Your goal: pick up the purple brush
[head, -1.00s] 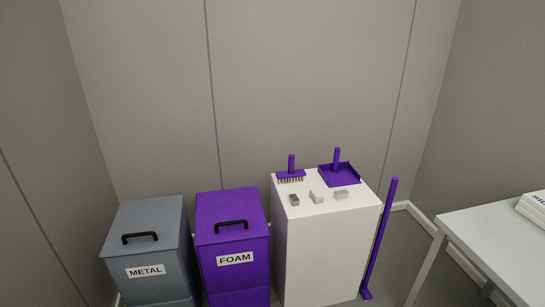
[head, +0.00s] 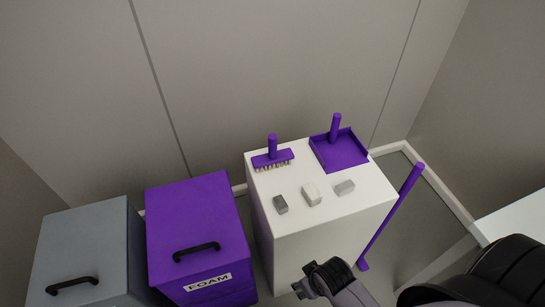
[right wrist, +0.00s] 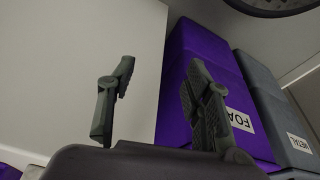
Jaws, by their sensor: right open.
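The purple brush (head: 272,155) stands on the back left of the white cabinet top (head: 330,208), bristles down and its handle upright. My right gripper (head: 310,283) is low in front of the cabinet, below the level of its top, well apart from the brush. In the right wrist view the right gripper (right wrist: 155,95) has its two fingers spread with nothing between them. The white cabinet side (right wrist: 80,70) and the purple bin show behind the fingers. The brush is not in the right wrist view. My left gripper is not in view.
A purple dustpan (head: 340,150) lies right of the brush. Three small grey and white blocks (head: 312,194) sit in front of them. A purple FOAM bin (head: 195,225) and a grey METAL bin (head: 85,250) stand left. A purple pole (head: 392,215) leans at the right.

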